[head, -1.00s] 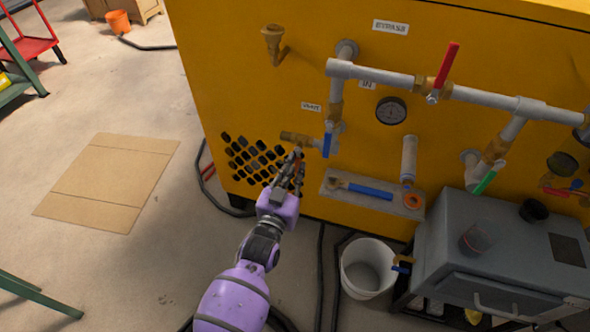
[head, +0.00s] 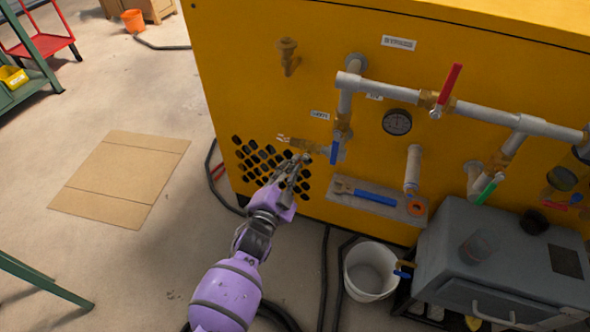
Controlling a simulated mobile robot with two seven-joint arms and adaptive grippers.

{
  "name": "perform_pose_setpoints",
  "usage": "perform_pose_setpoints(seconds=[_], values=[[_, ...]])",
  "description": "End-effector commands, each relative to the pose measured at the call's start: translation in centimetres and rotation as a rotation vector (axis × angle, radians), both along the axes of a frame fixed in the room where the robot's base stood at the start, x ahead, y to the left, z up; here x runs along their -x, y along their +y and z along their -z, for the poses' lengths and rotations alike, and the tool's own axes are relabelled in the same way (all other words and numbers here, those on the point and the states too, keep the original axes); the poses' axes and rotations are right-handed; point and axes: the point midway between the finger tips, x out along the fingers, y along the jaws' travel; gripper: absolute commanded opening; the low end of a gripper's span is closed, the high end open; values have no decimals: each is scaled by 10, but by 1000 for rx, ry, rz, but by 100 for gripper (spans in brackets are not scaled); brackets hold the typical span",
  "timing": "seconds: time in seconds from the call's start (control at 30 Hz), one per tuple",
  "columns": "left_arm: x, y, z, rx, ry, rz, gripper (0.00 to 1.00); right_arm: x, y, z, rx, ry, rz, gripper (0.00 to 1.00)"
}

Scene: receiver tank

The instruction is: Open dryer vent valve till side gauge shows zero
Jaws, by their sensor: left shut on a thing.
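The brass vent valve (head: 300,145) sticks out left from the yellow cabinet, below a small label. A blue lever (head: 334,153) hangs down at its right end. My left gripper (head: 301,160) is just below the brass piece, left of the blue lever. Its fingers are close together on something too small and covered to make out. I cannot tell whether they touch the brass. A round dark-faced gauge (head: 397,122) is on the cabinet to the right; its needle is too small to read. My right gripper is not in view.
A grey pipe (head: 480,112) with a red lever (head: 447,88) and a green lever (head: 487,190) runs right. A ledge (head: 345,197) holds a blue-handled tool (head: 375,197). A white bucket (head: 370,270) and grey box (head: 505,260) stand below. Cardboard (head: 122,180) lies on the floor.

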Motion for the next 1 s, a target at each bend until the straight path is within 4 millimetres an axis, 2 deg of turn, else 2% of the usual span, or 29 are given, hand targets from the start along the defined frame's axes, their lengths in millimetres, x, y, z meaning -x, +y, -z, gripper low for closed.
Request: perform_pose_setpoints(seconds=[0.2,0.5,1.0], values=[[-2,7,-8,-178,-58,-1,0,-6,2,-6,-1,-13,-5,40],[-3,11,-16,-350,-114,0,0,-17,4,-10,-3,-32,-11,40],[-4,13,-19,-429,-139,0,0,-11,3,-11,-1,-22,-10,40]])
